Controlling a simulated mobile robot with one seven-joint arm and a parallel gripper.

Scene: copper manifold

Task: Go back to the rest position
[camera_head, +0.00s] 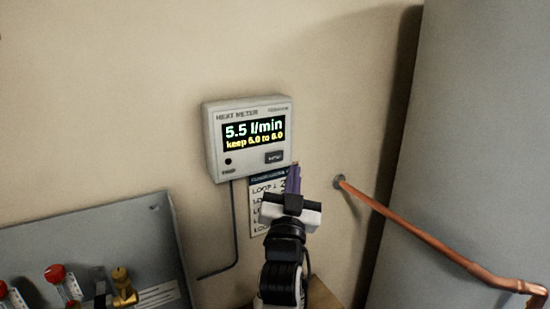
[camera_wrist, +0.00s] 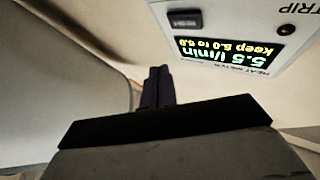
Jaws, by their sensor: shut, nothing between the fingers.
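My gripper (camera_head: 293,180) is raised in front of the wall, just below the right part of the heat meter (camera_head: 209,140). Its dark fingers are together and hold nothing. In the wrist view the shut gripper (camera_wrist: 158,75) points toward the wall, with the heat meter (camera_wrist: 285,50) upside down at the upper right. The meter's display reads 5.5 l/min and "keep 5.0 to 6.0", though the small digits are blurry. A dark button (camera_head: 275,156) sits at its lower right, close to my fingertips; I cannot tell whether they touch.
A printed loop list (camera_head: 258,215) hangs below the meter, partly hidden by my gripper. A copper pipe (camera_head: 430,238) runs from the wall to the right, in front of a large grey cylinder (camera_head: 480,130). A grey panel (camera_head: 100,240) with red-capped gauges and a brass valve (camera_head: 122,285) stands lower left.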

